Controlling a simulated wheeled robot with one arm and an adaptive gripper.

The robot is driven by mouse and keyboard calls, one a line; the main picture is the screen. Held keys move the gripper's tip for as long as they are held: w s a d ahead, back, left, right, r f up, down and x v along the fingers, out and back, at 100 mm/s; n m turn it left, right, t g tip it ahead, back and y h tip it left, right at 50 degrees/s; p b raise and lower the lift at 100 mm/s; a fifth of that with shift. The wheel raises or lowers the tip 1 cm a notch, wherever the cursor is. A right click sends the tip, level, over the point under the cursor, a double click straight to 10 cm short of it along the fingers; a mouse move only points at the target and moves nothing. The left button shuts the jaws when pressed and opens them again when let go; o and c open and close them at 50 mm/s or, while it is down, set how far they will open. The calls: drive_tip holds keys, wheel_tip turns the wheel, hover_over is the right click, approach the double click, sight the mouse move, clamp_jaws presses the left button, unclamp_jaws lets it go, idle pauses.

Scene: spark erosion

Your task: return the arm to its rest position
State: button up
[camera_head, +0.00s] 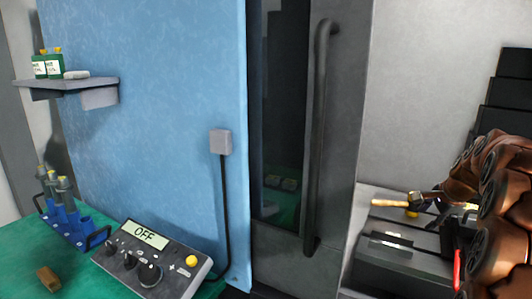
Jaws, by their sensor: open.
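My arm, with brown-copper links, shows at the right edge. My gripper (428,204) is a small dark shape at the end of the arm, over the grey machine on the right. Its jaws are open, but the fingers are small and partly hidden by my own arm. I see nothing clearly held between them. A short tan handle-like piece (389,203) lies just left of the gripper; I cannot tell whether they touch.
A control box (152,258) reading OFF and a blue rack (75,224) of tubes stand on the green table. A grey door with a long handle (318,140) stands in the middle. A grey machine (405,236) lies below my gripper.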

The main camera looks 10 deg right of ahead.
drive_tip(key=s+a+f+n+g+y, duration=0.1)
drive_tip(key=s+a+n, duration=0.2)
drive_tip(key=a, duration=0.7)
drive_tip(key=s+a+n+g+y, duration=0.1)
drive_tip(key=s+a+n, duration=0.3)
drive_tip(key=a, duration=0.5)
drive_tip(key=s+a+f+n+g, duration=0.1)
drive_tip(key=s+a+n+g, duration=0.15)
drive_tip(key=a, duration=0.75)
drive_tip(key=s+a+f+n+g, duration=0.1)
drive_tip(key=s+a+n, duration=0.4)
drive_tip(key=s, duration=0.7)
drive_tip(key=s+a+f+n+g+p, duration=0.1)
drive_tip(key=s+a+f+n, duration=0.3)
drive_tip(key=s, duration=0.8)
drive_tip(key=shift+s+a+n+g+h+p, duration=0.35)
drive_tip(key=shift+a+n+g, duration=0.25)
drive_tip(key=shift+a, duration=0.35)
